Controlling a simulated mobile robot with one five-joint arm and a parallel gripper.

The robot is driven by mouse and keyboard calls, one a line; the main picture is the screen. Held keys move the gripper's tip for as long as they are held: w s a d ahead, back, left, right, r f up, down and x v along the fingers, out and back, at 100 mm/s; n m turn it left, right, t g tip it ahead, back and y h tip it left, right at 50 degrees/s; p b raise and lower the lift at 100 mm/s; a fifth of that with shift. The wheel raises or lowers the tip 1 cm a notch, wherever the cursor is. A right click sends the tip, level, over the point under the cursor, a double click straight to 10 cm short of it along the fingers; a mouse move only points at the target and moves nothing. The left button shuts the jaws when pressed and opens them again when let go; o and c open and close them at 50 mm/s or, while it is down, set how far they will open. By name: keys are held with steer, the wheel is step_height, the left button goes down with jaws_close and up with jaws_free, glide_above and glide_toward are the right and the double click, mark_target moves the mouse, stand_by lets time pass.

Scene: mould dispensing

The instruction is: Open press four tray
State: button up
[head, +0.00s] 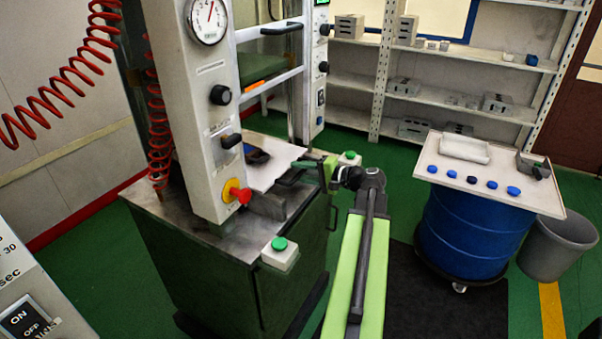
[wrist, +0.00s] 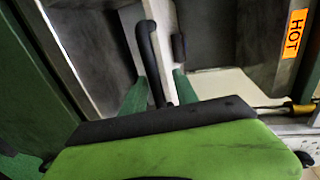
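The press (head: 205,110) stands at the left of the head view, a pale column with a gauge above a dark green cabinet. A pale flat plate (head: 262,172) lies at its work level; I cannot tell if this is the tray. My gripper (head: 309,166) is at the press's right side, near the plate's edge. In the wrist view, my gripper (wrist: 158,88) has its two green fingers apart, with a black bar handle (wrist: 147,45) between them. I cannot tell whether either finger touches the handle. The handle's lower end is hidden behind my gripper body.
An orange HOT label (wrist: 294,33) marks a dark block beside the handle. Green-button boxes (head: 280,252) sit at the press's edge. A blue drum (head: 465,235) bearing a tabletop, a grey bin (head: 556,248) and shelves (head: 455,96) stand to the right.

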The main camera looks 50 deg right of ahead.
jaws_close()
steer(key=shift+d+r, duration=0.1)
steer(key=shift+d, duration=0.05)
stand_by(1.1)
